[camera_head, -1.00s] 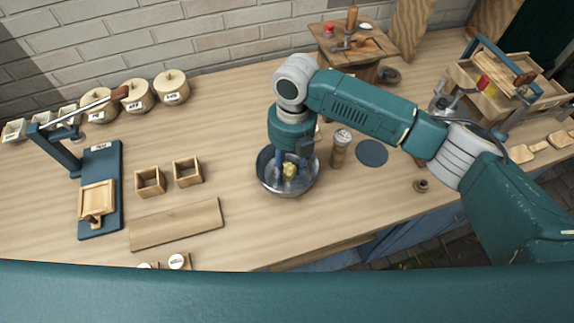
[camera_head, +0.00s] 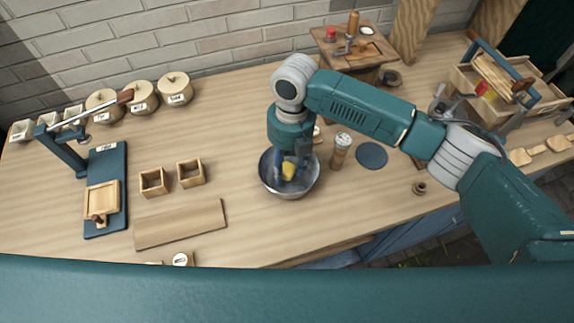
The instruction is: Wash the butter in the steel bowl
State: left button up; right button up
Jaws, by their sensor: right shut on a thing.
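The steel bowl (camera_head: 306,187) stands on the wooden counter near its front edge. A yellow lump of butter (camera_head: 289,170) shows inside it, near the middle. My right gripper (camera_head: 289,168) points straight down into the bowl from above. It is shut on the butter, and its fingers partly cover the lump. I cannot tell whether the butter touches the bowl's floor. My left gripper is not in view.
A capped cylinder (camera_head: 340,152) stands close to the bowl's right, with a dark round disc (camera_head: 372,155) beyond it. Two small wooden boxes (camera_head: 153,183) and a board (camera_head: 180,225) lie to the left. Counter between boxes and bowl is clear.

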jog(key=shift+r+p, duration=2.5)
jog(key=shift+r, duration=0.5)
jog(key=shift+r, duration=0.1)
notch_tip(320, 180, up, 4)
jog(key=p, duration=0.3)
jog(key=shift+p, duration=0.4)
